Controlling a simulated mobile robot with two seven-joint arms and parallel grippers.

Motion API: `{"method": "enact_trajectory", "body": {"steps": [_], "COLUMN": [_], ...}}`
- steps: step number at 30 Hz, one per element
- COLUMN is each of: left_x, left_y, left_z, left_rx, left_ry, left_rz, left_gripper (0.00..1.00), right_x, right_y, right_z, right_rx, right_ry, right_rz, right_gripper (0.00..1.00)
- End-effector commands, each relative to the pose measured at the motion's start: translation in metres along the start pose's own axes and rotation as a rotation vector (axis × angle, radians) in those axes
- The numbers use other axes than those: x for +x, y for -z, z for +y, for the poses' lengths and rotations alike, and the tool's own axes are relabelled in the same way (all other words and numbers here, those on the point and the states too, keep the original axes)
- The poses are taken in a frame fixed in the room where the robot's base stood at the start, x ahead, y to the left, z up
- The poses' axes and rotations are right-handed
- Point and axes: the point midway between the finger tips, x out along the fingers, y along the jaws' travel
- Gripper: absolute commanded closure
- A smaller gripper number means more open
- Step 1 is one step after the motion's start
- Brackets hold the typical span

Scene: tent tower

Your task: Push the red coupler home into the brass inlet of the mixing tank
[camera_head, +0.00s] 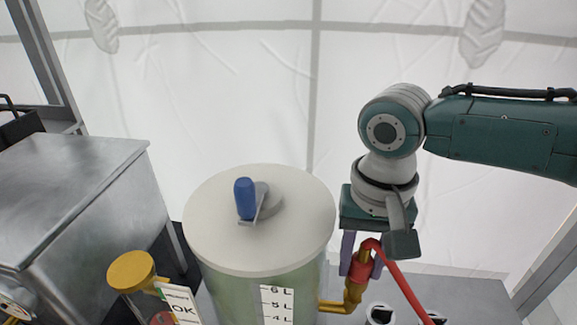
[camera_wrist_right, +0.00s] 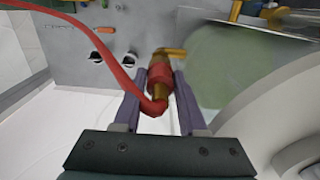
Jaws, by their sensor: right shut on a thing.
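The mixing tank (camera_head: 215,285) is a translucent greenish cylinder with a pale lid, a blue-handled valve on top and a litre scale on its front. Its brass inlet (camera_head: 338,305) comes out of the lower right side and bends upward. The red coupler (camera_head: 363,268), with a red hose on its end, sits in line with the upturned brass end; I cannot tell how deep it is seated. My right gripper (camera_head: 360,262) points down with its purple fingers on either side of the coupler. The right wrist view shows the coupler (camera_wrist_right: 160,77) between both fingers. My left gripper is not in view.
A metal cabinet (camera_head: 75,190) is further left. Dark-topped white round items (camera_head: 380,314) lie right of the inlet. The red hose (camera_head: 405,290) trails right. The grey table (camera_head: 470,298) is bare at right.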

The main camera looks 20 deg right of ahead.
Motion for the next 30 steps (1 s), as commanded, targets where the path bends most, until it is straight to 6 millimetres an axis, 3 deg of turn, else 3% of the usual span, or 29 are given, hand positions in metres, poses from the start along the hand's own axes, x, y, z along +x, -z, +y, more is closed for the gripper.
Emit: {"method": "enact_trajectory", "body": {"steps": [30], "left_x": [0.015], "left_y": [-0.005], "left_z": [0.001], "left_rx": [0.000], "left_ry": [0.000], "left_rz": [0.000], "left_gripper": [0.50], "right_x": [0.026], "right_y": [0.000], "right_z": [0.000], "right_rx": [-0.001], "right_ry": [0.001], "right_rz": [0.000], "right_gripper": [1.00]}}
